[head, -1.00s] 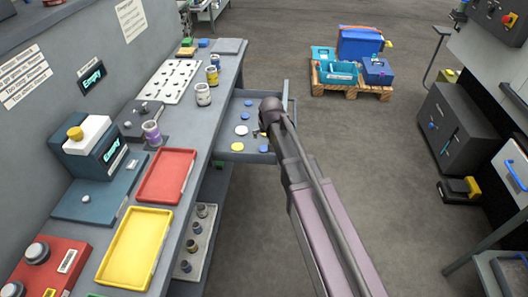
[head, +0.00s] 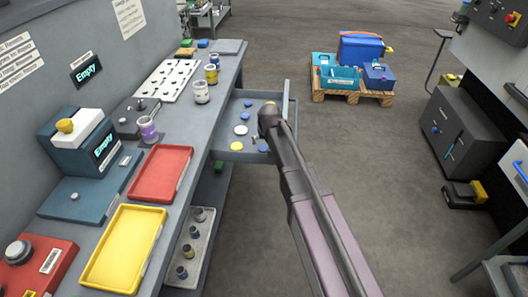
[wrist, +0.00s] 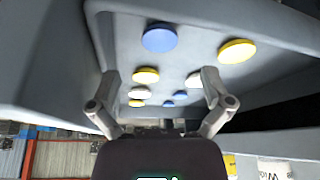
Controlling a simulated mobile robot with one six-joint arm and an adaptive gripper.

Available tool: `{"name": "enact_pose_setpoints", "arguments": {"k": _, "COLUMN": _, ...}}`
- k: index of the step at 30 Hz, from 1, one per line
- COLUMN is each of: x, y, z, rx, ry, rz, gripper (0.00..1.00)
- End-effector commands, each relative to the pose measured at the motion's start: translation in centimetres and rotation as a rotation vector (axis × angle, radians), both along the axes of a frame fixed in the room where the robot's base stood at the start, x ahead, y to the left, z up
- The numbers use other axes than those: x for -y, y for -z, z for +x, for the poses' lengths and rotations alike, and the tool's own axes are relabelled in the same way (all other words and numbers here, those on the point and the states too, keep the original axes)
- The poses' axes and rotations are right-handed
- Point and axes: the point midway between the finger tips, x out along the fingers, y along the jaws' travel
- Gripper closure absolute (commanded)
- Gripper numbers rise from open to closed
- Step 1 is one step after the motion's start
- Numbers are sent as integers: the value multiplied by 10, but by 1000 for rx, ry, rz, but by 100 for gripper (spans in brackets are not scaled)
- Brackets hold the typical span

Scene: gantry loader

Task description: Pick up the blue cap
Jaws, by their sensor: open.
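Several blue caps lie in an open grey drawer (head: 224,136) with yellow and white caps. In the head view one blue cap (head: 246,115) lies toward the left and another blue cap (head: 263,148) near the front edge. In the wrist view a large blue cap (wrist: 160,38) lies beyond the fingertips, with smaller blue caps (wrist: 180,95) between the fingers. A yellow cap (wrist: 237,50) lies to its right. My gripper (wrist: 158,78) is open and empty, over the drawer. In the head view my arm hides the gripper and part of the drawer.
The workbench left of the drawer holds a red tray (head: 160,172), a yellow tray (head: 124,249) and jars. A shelf with dark fittings (head: 183,250) sits below. A pallet (head: 352,95) with blue boxes stands on the floor behind.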

Motion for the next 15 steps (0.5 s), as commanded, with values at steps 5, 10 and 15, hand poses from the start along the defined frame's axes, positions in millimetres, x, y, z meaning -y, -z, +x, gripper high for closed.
{"name": "enact_pose_setpoints", "arguments": {"k": 5, "x": 0, "y": 0, "z": 0, "rx": 0, "ry": 0, "rz": 0, "gripper": 0}}
{"name": "enact_pose_setpoints", "arguments": {"k": 10, "x": 0, "y": 0, "z": 0, "rx": 0, "ry": 0, "rz": 0, "gripper": 0}}
{"name": "enact_pose_setpoints", "arguments": {"k": 15, "x": 0, "y": 6, "z": 2, "rx": 0, "ry": 1, "rz": 0, "gripper": 0}}
